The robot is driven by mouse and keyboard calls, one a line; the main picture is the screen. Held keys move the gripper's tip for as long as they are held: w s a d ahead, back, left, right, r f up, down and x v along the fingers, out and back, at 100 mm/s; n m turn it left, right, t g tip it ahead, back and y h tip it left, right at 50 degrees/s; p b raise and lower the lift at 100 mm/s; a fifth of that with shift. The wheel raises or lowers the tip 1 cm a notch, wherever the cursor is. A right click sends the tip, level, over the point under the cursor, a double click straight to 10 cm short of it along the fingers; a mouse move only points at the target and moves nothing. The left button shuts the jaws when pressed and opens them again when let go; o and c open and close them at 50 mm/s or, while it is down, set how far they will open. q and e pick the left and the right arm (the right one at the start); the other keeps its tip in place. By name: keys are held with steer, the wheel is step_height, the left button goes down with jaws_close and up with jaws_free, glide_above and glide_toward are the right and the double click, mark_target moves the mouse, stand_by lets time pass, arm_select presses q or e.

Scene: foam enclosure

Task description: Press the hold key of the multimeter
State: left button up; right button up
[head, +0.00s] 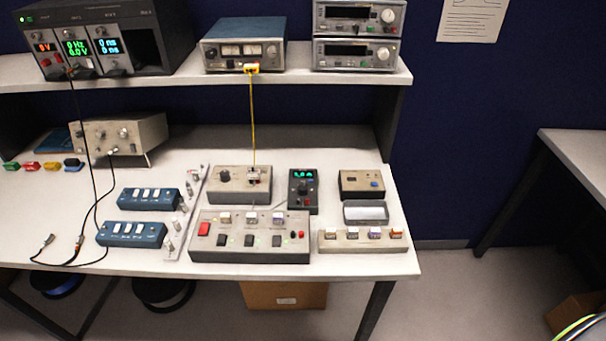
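A small dark handheld-style meter (303,198), which looks like the multimeter, lies on the bench right of centre. Its lit green display is at its top end, with a dial and small red spots below. Its keys are too small to tell apart, so I cannot pick out the hold key. Neither of my grippers shows in the head view.
A wide grey switch panel (250,243) lies just in front of the meter. A small tray (366,204) and a block strip (352,241) are to its right. A yellow cable (252,120) hangs from the shelf (180,83). Bare bench (60,205) shows at left.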

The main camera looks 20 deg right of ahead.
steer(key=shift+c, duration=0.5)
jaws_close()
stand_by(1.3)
